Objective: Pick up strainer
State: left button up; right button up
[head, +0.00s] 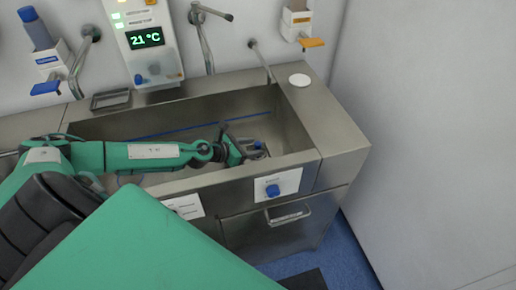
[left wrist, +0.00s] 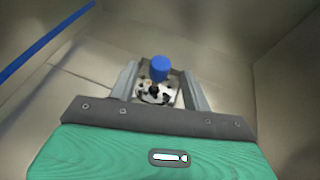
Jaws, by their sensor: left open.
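The strainer is a metal piece with an upright blue knob (left wrist: 159,68), low in the sink basin. Its perforated-looking metal base (left wrist: 155,93) shows between my fingers in the left wrist view. In the head view a small blue part of the strainer (head: 258,145) shows at the right end of the basin, partly covered by the gripper. My left gripper (head: 254,148) reaches down into the basin from the left. Its two fingers are apart, one on each side of the knob in the picture, with gaps visible. I cannot tell whether the fingertips are level with the knob. My right gripper is not in view.
The steel sink (head: 304,110) has raised walls around the gripper. A blue line (left wrist: 44,42) runs along the basin. A faucet (head: 206,45) and a control panel (head: 148,50) are behind. A white disc (head: 300,80) lies on the right ledge.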

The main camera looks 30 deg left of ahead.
pick_arm(q)
jog(key=shift+x, duration=1.45)
jog(key=c, duration=1)
grip_shut()
jog(key=shift+r, duration=0.15)
